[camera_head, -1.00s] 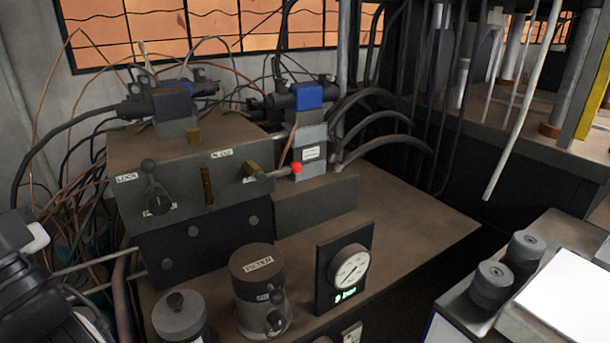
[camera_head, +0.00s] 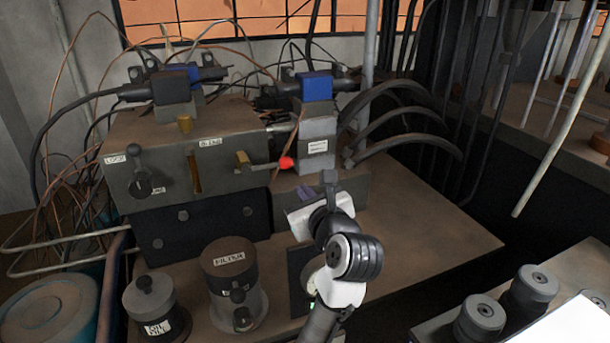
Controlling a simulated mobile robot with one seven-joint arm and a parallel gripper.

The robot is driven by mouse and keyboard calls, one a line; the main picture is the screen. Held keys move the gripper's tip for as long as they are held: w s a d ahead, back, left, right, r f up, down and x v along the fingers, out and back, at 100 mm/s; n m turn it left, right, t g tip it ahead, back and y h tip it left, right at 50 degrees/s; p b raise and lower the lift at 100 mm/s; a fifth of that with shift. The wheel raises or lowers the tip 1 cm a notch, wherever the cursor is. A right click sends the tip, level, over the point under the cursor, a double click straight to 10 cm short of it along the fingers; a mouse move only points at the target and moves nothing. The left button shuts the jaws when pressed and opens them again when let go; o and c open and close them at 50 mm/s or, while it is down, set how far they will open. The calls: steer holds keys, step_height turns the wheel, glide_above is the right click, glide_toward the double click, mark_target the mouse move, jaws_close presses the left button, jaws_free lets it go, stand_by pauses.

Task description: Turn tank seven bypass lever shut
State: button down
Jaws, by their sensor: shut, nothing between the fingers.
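A lever with a red ball end (camera_head: 287,162) sticks out to the right from the upper right face of the grey valve block (camera_head: 165,165). A black knobbed lever (camera_head: 137,165) points up on the block's left face, next to a label that seems to read LOCK. I cannot read a tank seven or bypass label on either lever. My gripper (camera_head: 329,181) is shut and empty, to the right of and a little below the red ball. A gap shows between them in the picture; the depth is hard to judge. My arm hides most of the pressure gauge.
A FILTER canister (camera_head: 230,275) and a smaller knobbed canister (camera_head: 152,305) stand in front of the block. Black hoses (camera_head: 400,110) arch behind on the right. The bench top (camera_head: 425,235) is clear right of my arm. Black knobs (camera_head: 530,290) stand at lower right.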

mark_target(269, 166)
steer(key=p+x, duration=0.2)
steer(key=x, duration=0.8)
stand_by(0.3)
